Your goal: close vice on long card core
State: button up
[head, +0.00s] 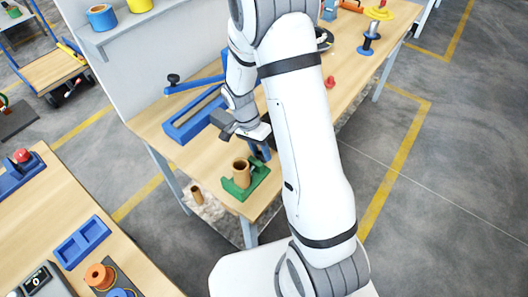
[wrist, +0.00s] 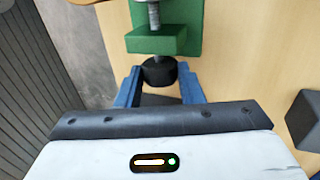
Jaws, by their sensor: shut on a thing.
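The green vice (head: 258,178) sits near the corner of the wooden bench. A brown card core (head: 241,173) stands upright at the vice. I cannot tell from here whether the jaws touch it. In the wrist view, the vice's green block (wrist: 157,41), metal screw (wrist: 153,14) and black knob (wrist: 158,72) show. My gripper (wrist: 160,88) has its blue fingers either side of the knob and is shut on it.
A blue frame (head: 195,118) lies on the bench behind the vice. Another card core (head: 196,194) is below the bench's left edge. A blue tray (head: 82,242) and an orange roll (head: 98,275) are on the nearer left table. Grey floor is open at right.

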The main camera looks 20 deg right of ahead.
jog(key=o, duration=0.6)
jog(key=shift+s+d+f+t+y+b, duration=0.2)
jog(key=shift+t+y+b, duration=0.35)
jog(key=shift+b, duration=0.5)
jog(key=shift+s+d+r+t+y+b, duration=0.1)
jog(key=shift+s+t+y+b, duration=0.1)
jog(key=shift+t+y+b, duration=0.4)
jog(key=shift+r+t, duration=0.15)
jog(key=shift+t, duration=0.1)
